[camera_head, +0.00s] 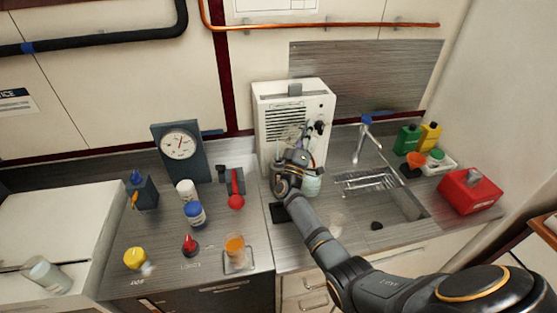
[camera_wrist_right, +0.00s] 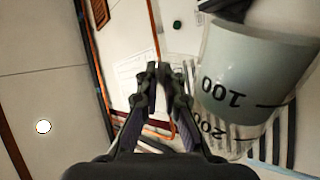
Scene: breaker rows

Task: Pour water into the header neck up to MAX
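The white machine (camera_head: 312,98) with a slotted grille stands against the back wall. A clear vessel (camera_head: 288,134) shows at its front; I cannot make out the header neck or a MAX mark. My right gripper (camera_head: 296,160) is in front of the machine. In the right wrist view its fingers (camera_wrist_right: 160,72) are close together with a narrow gap. A clear measuring jug (camera_wrist_right: 255,75) marked 100 and 200, with pale liquid, is right beside them. Its handle seems pinched there, but is hard to see. In the head view the jug (camera_head: 312,184) is partly behind the gripper. My left gripper is out of view.
A sink with a tap (camera_head: 365,128) lies right of the machine, and a red box (camera_head: 470,190) stands farther right. A dial gauge (camera_head: 180,145), small bottles and an amber glass (camera_head: 236,246) are on the left counter. Another clear beaker (camera_head: 47,275) is at far left.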

